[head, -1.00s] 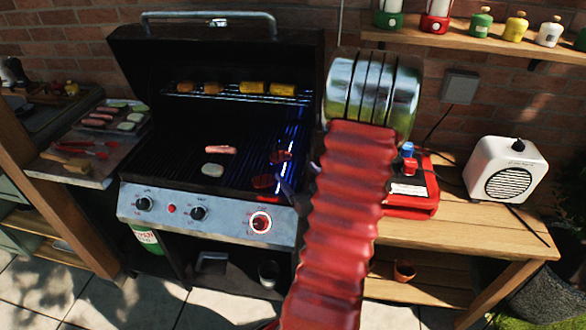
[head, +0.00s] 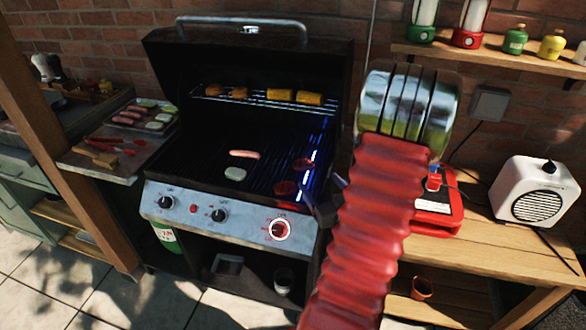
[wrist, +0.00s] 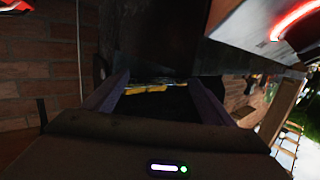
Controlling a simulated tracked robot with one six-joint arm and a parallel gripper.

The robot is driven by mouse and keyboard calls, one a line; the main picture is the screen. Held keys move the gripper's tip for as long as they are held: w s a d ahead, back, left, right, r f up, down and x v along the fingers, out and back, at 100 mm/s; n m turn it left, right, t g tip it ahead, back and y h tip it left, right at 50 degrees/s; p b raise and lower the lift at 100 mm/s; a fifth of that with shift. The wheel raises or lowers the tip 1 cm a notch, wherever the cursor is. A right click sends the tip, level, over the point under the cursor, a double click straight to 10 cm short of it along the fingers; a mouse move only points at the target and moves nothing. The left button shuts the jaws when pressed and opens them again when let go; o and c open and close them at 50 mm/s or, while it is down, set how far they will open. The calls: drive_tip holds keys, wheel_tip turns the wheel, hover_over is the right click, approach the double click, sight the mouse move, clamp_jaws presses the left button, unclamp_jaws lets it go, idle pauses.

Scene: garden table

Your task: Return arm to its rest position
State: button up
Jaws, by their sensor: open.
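My red ribbed arm rises through the right half of the head view. My gripper (head: 326,204) shows as dark fingers beside the arm's left edge, in front of the right side of the grill (head: 160,205); most of it is hidden behind the arm. In the wrist view my gripper (wrist: 158,88) has its two fingers spread apart, with nothing held between them. Yellow food on the grill's rack (wrist: 155,88) shows beyond the gap between the fingers.
A sausage (head: 244,154) and a pale round slice (head: 235,174) lie on the grate. A lit knob (head: 281,230) is on the panel. A food tray (head: 92,160) stands left. A red box (head: 445,218) and white speaker (head: 537,191) stand on the wooden bench (head: 505,245).

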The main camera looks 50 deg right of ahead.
idle(0.3)
drive_tip(key=w+a+r+n+g, duration=0.1)
drive_tip(key=w, duration=0.2)
drive_tip(key=w+a+r+y, duration=0.1)
drive_tip(key=w+a, duration=0.1)
drive_tip(key=w, duration=0.1)
drive_tip(key=w+a+r+n+g, duration=0.1)
drive_tip(key=w+a+r, duration=0.1)
drive_tip(key=w, duration=0.1)
drive_tip(key=shift+a+r+n+g+y, duration=0.1)
drive_tip(key=shift+n+g+y, duration=0.2)
drive_tip(key=a+r+n+g+y, duration=0.15)
drive_tip(key=a+r, duration=0.35)
drive_tip(key=a, duration=0.8)
drive_tip(key=a+r+n+g+y, duration=0.1)
drive_tip(key=a+r+g+y, duration=0.3)
drive_tip(key=a, duration=0.9)
drive_tip(key=s+a+r+n+y, duration=0.1)
drive_tip(key=s+a+r, duration=0.1)
drive_tip(key=s+a, duration=0.8)
drive_tip(key=shift+a+r, duration=0.4)
drive_tip(key=shift+a, duration=0.7)
drive_tip(key=shift+y, duration=0.25)
drive_tip(key=shift+c, duration=0.4)
